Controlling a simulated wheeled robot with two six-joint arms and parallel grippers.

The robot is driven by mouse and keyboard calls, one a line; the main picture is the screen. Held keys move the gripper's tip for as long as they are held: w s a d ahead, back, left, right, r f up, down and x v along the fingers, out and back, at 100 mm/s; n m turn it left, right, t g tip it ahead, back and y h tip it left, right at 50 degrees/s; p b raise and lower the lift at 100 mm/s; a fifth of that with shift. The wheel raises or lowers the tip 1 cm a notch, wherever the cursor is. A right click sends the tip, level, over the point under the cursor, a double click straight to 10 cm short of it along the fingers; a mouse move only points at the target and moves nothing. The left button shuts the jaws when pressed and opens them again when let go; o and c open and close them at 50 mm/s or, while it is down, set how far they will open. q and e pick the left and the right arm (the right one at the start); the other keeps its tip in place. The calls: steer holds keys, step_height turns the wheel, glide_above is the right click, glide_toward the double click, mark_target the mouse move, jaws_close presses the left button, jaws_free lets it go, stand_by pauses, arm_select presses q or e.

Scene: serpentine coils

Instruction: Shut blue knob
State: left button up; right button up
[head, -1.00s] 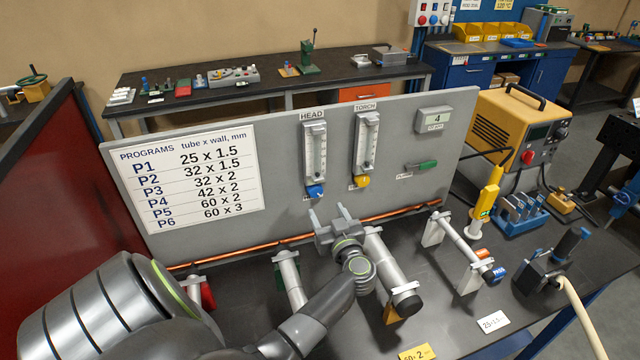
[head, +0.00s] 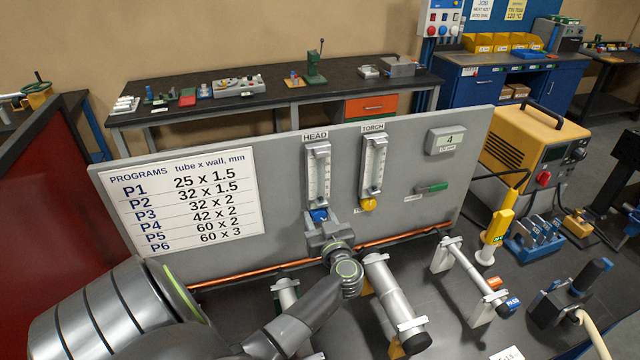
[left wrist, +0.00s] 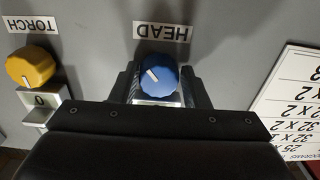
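The blue knob (head: 318,214) sits at the foot of the HEAD flow meter (head: 317,174) on the grey panel. It also shows in the left wrist view (left wrist: 160,76), with a white pointer line on its face. My left gripper (head: 322,226) is right at the knob, partly covering it in the head view. In the left wrist view its two fingers (left wrist: 160,88) stand on either side of the knob, with a small gap at each side. The gripper looks open. My right gripper is not in view.
The yellow knob (head: 368,205) under the TORCH meter (head: 373,165) is close to the right. A copper tube (head: 240,277) runs along the panel's foot. A program chart (head: 185,205) is at the left.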

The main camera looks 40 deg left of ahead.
arm_select(q)
steer(key=c, duration=0.5)
steer(key=shift+w+n, duration=0.1)
steer(key=shift+n, duration=2.7)
steer(key=shift+c, duration=0.3)
steer(key=o, duration=1)
steer(key=shift+f, duration=0.1)
